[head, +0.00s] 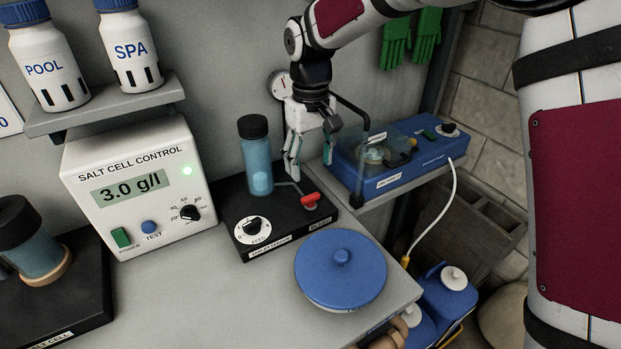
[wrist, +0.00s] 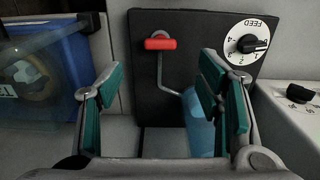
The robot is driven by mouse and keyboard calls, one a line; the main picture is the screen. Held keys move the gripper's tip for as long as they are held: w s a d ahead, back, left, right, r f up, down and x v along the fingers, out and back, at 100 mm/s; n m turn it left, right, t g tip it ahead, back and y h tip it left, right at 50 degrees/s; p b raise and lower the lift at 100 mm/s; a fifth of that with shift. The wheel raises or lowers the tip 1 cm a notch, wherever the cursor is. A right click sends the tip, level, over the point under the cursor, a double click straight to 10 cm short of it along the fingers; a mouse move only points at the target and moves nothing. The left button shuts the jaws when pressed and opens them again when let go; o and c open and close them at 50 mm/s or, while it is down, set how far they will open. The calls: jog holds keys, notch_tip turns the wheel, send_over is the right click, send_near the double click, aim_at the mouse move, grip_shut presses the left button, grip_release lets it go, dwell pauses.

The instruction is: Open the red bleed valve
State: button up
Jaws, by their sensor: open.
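The red bleed valve (head: 310,198) is a small red handle at the right end of a black feeder base (head: 235,206), by a label that seems to read bleed. In the wrist view the red handle (wrist: 160,44) lies crosswise, ahead of and between my fingers, with a thin grey tube running from it. My gripper (head: 291,172) hangs just behind and left of the handle in the head view. It is open and empty, with green-padded fingers spread apart in the wrist view (wrist: 162,92). I see no contact with the handle.
A clear blue cylinder (head: 257,160) with a black cap stands close left of my gripper. A feed dial (head: 251,229) sits on the same base. A blue pump box (head: 420,160) is at right, a blue lid (head: 341,271) in front, and the salt control box (head: 135,190) at left.

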jog(key=shift+r, duration=1.6)
jog(key=s+d+r+m+t, duration=0.2)
jog(key=s+d+r+m, duration=0.1)
jog(key=s+d+r, duration=0.8)
jog(key=s+d+f+m+t, duration=0.1)
jog(key=s+d+f+m, duration=0.1)
jog(key=s+d, duration=0.4)
jog(key=s+d+f+m+t, duration=0.1)
jog(key=s+d, duration=0.4)
jog(key=s, duration=0.7)
jog(key=shift+s+d+f+m, duration=0.35)
jog(key=shift+f+m, duration=0.15)
jog(key=shift+f, duration=0.3)
